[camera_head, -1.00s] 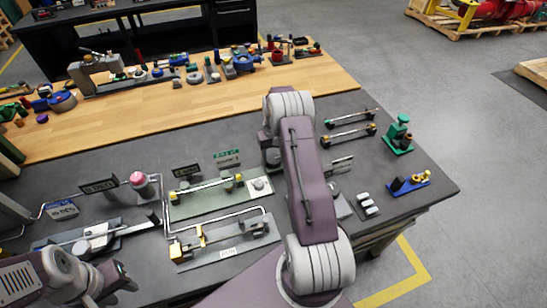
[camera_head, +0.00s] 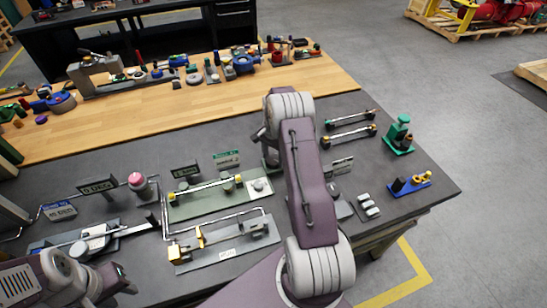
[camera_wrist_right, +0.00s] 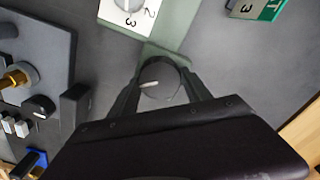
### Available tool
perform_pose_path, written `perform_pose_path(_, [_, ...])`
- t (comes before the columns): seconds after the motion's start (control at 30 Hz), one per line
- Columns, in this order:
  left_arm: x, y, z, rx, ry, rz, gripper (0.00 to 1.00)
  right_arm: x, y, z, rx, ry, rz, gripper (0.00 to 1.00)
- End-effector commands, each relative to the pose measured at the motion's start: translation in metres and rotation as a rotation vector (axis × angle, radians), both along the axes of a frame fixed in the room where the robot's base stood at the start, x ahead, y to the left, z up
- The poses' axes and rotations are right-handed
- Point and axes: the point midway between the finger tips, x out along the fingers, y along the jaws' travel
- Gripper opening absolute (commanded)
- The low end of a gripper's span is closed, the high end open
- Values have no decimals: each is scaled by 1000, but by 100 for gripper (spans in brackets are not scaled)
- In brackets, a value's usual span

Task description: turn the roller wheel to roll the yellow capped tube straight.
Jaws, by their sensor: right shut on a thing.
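A thin tube with yellow ends (camera_head: 205,189) lies across the green plate (camera_head: 190,212) in the head view, its right end tilted up in the picture. A white numbered dial (camera_head: 260,188) sits at that plate's right end. In the right wrist view, my right gripper (camera_wrist_right: 161,74) is shut on a round dark grey wheel (camera_wrist_right: 160,90) with a pale mark, beside a green plate and a white dial (camera_wrist_right: 132,12). The right arm hides this grip in the head view. My left gripper (camera_head: 118,282) is low at the left, its jaws unclear.
A grey plate with yellow fittings and bent pipe (camera_head: 228,255) lies in front of the green plate. A pink-topped knob (camera_head: 138,181) stands left. Green (camera_head: 399,136) and blue (camera_head: 410,185) fixtures are at the right. Several parts line the wooden tabletop (camera_head: 210,100) behind.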

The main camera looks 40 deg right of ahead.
Motion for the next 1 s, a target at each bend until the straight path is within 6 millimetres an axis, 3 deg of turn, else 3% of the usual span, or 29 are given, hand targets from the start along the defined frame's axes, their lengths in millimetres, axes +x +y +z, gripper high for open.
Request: perform_pose_path(1.0, [0, 0, -3, 0, 0, 0, 36, 0, 0, 0, 1, -1, -964, 16])
